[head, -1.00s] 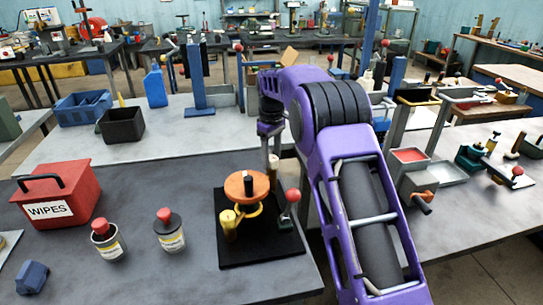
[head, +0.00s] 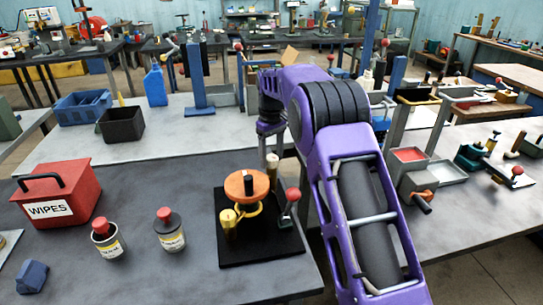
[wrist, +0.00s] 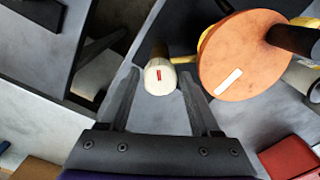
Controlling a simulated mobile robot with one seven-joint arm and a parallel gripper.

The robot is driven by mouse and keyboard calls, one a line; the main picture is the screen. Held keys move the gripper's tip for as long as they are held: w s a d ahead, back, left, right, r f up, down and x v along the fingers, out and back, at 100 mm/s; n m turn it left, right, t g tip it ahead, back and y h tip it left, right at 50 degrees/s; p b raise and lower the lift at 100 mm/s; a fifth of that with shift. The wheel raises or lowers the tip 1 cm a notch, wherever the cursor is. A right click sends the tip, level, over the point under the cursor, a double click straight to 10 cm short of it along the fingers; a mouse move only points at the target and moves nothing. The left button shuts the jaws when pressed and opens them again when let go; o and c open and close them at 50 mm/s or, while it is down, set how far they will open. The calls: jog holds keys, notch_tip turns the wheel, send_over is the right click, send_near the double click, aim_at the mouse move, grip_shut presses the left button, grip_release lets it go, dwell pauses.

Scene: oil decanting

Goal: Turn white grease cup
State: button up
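The white grease cup (wrist: 160,80) has a round cream-white top with a short red mark. In the wrist view it lies between and slightly beyond the fingertips of my gripper (wrist: 158,78). Both fingers stand apart, with a visible gap on each side of the cup. In the head view the cup (head: 272,159) shows as a small pale cap behind the orange disc, under my gripper (head: 270,138), whose fingertips are hard to make out. The orange disc (wrist: 236,62) with a white mark is just right of the cup in the wrist view.
The fixture's black base plate (head: 262,250) carries a yellow part and a red-knobbed lever (head: 292,195) close to the cup. Two red-capped bottles (head: 107,240) (head: 169,232) and a red wipes box (head: 85,195) stand to the left. The table's front middle is clear.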

aim_at(271, 156)
jog(key=shift+o, duration=1)
notch_tip(271, 156, up, 17)
jog(key=shift+r, duration=0.15)
dwell(0.4)
